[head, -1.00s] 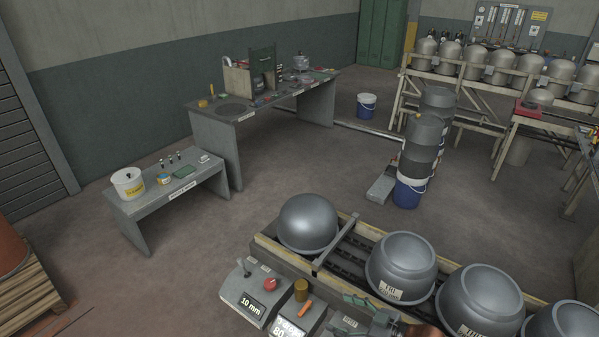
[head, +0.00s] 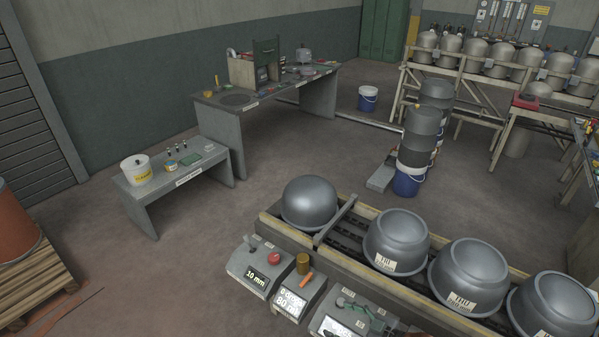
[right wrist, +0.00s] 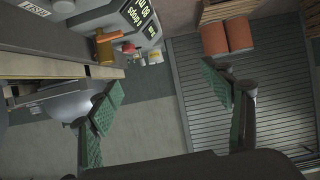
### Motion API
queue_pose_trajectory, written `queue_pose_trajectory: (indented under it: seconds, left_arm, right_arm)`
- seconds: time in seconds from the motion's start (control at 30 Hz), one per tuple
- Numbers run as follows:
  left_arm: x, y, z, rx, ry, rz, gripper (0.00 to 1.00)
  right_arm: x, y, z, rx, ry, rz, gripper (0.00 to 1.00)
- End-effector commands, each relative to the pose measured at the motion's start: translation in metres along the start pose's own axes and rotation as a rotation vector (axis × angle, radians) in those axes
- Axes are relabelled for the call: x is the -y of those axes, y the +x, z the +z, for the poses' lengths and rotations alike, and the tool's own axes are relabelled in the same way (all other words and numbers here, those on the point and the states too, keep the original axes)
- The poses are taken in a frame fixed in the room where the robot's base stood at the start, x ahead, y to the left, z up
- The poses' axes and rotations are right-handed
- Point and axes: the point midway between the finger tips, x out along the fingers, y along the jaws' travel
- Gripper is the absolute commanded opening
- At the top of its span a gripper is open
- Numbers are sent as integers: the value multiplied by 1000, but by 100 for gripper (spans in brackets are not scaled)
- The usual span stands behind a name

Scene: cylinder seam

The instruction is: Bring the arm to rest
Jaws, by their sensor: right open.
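My right gripper (head: 362,313) is low in the head view, over the third console of the bench's front edge. Its green-padded fingers are apart with nothing between them. In the right wrist view the open fingers (right wrist: 162,80) stand wide apart, the left one in front of a grey dome and the right one in front of the slatted shutter. My left gripper is in neither current view.
A conveyor rail (head: 268,222) carries several grey domes (head: 395,240) close beyond my right gripper. Consoles (head: 258,272) with a red button and displays line its front. Open floor (head: 200,260) lies to the left. A pallet (head: 40,272) stands at far left.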

Motion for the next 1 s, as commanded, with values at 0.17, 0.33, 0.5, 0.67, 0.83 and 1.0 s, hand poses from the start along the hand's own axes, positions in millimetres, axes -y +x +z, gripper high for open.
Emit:
queue_pose_trajectory:
  seconds: [0.17,0.33,0.5,0.67,0.83,1.0]
  left_arm:
    - [-1,0,2,2,-1,1,40]
    - [-2,-1,13,16,-3,2,40]
    - [-3,-1,15,18,-4,3,40]
    - [-3,-1,14,18,-4,3,40]
    - [-3,0,14,17,-3,3,40]
    - [-3,0,12,15,-3,3,40]
  right_arm:
    - [13,-5,22,62,38,48,73]
    - [17,-26,59,169,110,146,73]
    - [18,-90,134,382,286,340,73]
    - [30,-154,190,558,433,476,73]
    - [48,-203,227,686,547,564,73]
    - [70,-244,253,789,647,630,73]
